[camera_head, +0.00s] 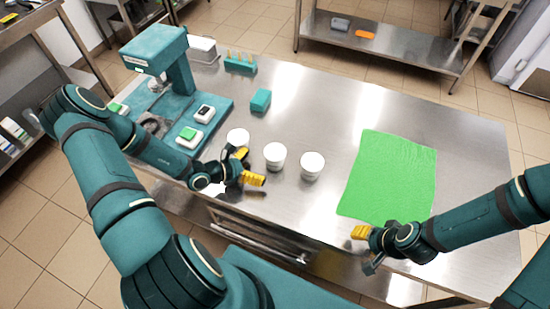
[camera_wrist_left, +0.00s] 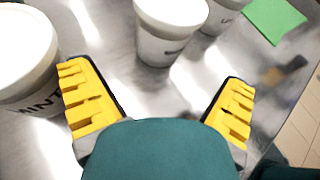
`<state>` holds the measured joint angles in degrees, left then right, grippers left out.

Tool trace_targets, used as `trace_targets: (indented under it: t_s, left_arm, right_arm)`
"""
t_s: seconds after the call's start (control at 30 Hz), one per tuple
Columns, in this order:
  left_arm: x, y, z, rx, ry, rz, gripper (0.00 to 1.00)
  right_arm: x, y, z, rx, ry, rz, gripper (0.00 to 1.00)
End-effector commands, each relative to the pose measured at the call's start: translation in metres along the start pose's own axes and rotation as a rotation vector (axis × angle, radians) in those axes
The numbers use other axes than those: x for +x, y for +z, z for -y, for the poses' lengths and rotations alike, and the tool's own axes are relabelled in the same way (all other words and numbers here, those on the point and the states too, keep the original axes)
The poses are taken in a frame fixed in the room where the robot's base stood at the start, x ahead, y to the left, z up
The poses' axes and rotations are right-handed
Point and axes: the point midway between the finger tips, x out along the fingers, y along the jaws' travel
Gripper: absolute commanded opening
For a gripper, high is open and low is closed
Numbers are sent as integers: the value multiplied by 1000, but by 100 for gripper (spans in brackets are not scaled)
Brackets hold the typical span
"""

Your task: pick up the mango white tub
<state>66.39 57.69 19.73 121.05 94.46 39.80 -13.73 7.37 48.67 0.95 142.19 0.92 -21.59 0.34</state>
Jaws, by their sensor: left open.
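Three white tubs stand upright in a row on the steel table: a left tub (camera_head: 238,138), a middle tub (camera_head: 274,157) and a right tub (camera_head: 312,167). In the left wrist view, the near tub (camera_wrist_left: 28,65) reads MINT, and the label of the tub ahead (camera_wrist_left: 165,45) is too blurred to read. A third tub (camera_wrist_left: 222,14) is cut off at the top. I cannot tell which is mango. My left gripper (camera_head: 247,167) is open and empty beside the left and middle tubs. Its open fingers (camera_wrist_left: 157,85) point toward the tub ahead. My right gripper (camera_head: 364,249) appears open and empty by the front edge.
A green mat (camera_head: 392,178) lies right of the tubs. A teal machine (camera_head: 158,55), a white device with a dark display (camera_head: 204,113), a teal block (camera_head: 260,100) and a teal holder (camera_head: 240,63) stand behind and left. The steel table (camera_head: 335,105) is clear behind the tubs.

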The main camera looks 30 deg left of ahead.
Motion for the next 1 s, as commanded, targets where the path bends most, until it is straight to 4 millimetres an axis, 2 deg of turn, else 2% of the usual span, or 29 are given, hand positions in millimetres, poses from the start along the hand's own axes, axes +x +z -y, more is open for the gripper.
trace_targets:
  t_s: [0.17,0.3,0.5,0.8,0.87,1.0]
  left_arm:
    - [9,4,1,1,-1,0,100]
    - [27,11,2,-1,-3,1,100]
    - [52,11,1,0,-1,0,100]
    - [57,11,1,1,0,-1,100]
    - [56,11,1,1,0,-1,82]
    - [56,11,1,1,0,-1,33]
  right_arm:
    - [0,0,0,0,0,0,47]
    - [0,0,0,0,0,0,47]
    - [3,0,-1,0,1,0,47]
    - [3,0,-1,0,1,0,47]
    - [3,0,-1,0,1,0,47]
    - [3,0,-1,0,1,0,47]
